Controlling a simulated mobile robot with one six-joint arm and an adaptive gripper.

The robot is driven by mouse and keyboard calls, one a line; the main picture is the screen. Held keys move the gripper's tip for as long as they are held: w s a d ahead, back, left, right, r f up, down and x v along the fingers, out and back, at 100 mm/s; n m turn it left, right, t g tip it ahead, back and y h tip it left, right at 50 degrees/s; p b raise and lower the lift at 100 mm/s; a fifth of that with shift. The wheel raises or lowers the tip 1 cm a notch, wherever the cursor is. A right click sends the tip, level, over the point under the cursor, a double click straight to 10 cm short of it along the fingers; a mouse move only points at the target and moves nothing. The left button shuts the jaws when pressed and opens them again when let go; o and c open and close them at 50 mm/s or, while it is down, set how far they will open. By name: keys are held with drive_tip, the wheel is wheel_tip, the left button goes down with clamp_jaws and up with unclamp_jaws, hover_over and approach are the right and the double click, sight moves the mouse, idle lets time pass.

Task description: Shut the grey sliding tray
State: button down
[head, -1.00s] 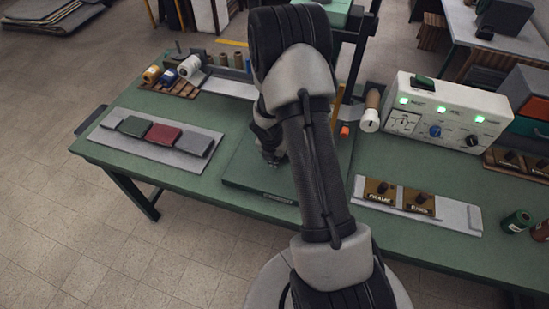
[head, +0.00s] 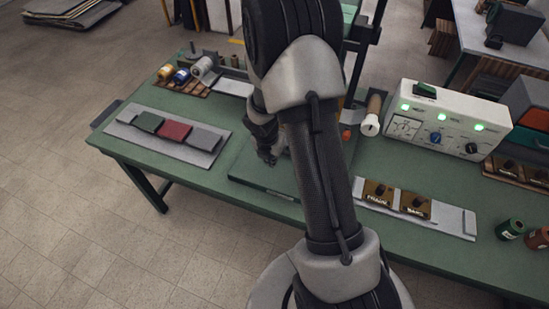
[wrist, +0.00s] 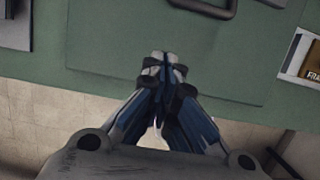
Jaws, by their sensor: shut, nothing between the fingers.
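My gripper (head: 267,158) is shut and empty over the green base plate (head: 240,172) at the middle of the table. In the wrist view the closed fingertips (wrist: 163,62) point at the bare green surface, near the plate's front edge. A dark looped handle (wrist: 205,10) shows at the top edge of the wrist view, ahead of the fingertips and apart from them. It may belong to the grey sliding tray, but the tray's body is cut off there. In the head view my arm hides that area, so I cannot tell how far the tray stands out.
A grey board (head: 130,130) with green, red and grey covers lies left. A white control box (head: 445,118) with green lights stands right. A pale strip (head: 450,219) with labelled brown blocks lies front right. A dark press post (head: 372,45) rises behind my arm. A dark ledge (head: 104,115) juts from the table's left end.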

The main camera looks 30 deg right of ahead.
sight(280, 177)
drive_tip(key=shift+t+h, duration=0.7)
drive_tip(key=shift+h, duration=0.2)
drive_tip(key=d+f+b, duration=0.1)
drive_tip(key=f+b, duration=0.5)
drive_tip(key=b, duration=0.1)
drive_tip(key=s+d+f+b, duration=0.1)
drive_tip(key=f+b, duration=0.2)
drive_tip(key=b, duration=0.1)
drive_tip(key=shift+d+f, duration=0.35)
drive_tip(key=w+d+p, duration=0.1)
drive_tip(key=w+d+r+p, duration=0.1)
drive_tip(key=shift+d, duration=0.35)
drive_tip(key=shift+w+d+r, duration=0.1)
drive_tip(key=shift+w+d, duration=0.05)
drive_tip(key=shift+d, duration=0.05)
